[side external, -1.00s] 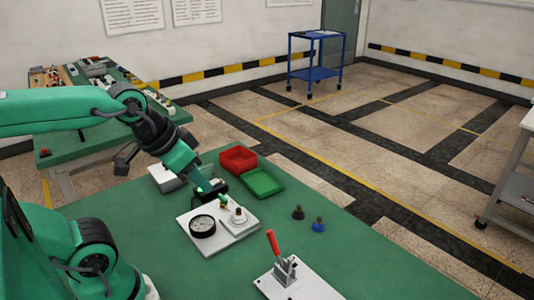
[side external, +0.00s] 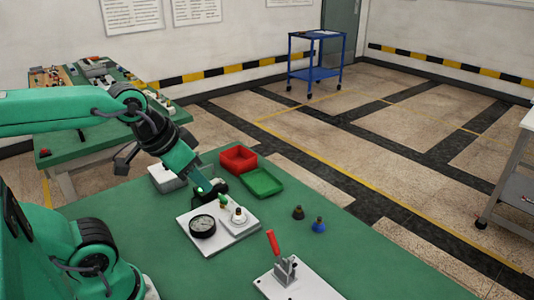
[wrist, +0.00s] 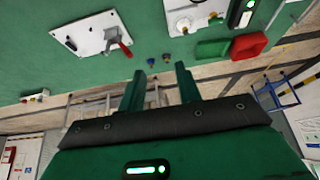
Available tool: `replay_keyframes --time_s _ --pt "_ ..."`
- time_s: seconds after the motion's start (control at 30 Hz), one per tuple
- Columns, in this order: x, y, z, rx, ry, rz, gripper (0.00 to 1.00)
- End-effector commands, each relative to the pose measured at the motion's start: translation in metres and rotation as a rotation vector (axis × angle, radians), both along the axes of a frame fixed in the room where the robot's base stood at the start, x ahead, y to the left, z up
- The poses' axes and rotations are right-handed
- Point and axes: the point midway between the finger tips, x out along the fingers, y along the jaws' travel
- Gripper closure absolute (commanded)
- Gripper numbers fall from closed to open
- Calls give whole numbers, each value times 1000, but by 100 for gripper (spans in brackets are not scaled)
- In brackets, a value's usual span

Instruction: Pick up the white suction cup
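The white suction cup (side external: 238,215) with a brass-coloured top sits on a white plate (side external: 240,232), beside a round dial gauge (side external: 202,226). In the wrist view, the white cup (wrist: 184,25) is near the top edge, up and to the right of the fingers. My gripper (wrist: 161,76) has its two green fingers apart with nothing between them. In the side view my gripper (side external: 206,187) is above and behind the plate, apart from the cup; its fingertips are hard to make out there.
A dark cup (side external: 298,212) and a blue cup (side external: 319,225) stand right of the plate. A red tray (side external: 238,158) and a green tray (side external: 263,182) lie behind. A red-handled clamp (side external: 285,270) is at the front. The green table right of the clamp is clear.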

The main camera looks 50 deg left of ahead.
Motion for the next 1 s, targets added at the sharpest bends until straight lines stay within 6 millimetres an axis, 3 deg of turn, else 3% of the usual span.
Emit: replay_keyframes --time_s 0.27,0.43,0.77,1.0 --pt "0 0 0 0 0 0 66" --pt "0 0 0 0 0 0 43" --pt "1 0 0 1 2 0 43" --pt "12 4 -4 15 41 -15 43"
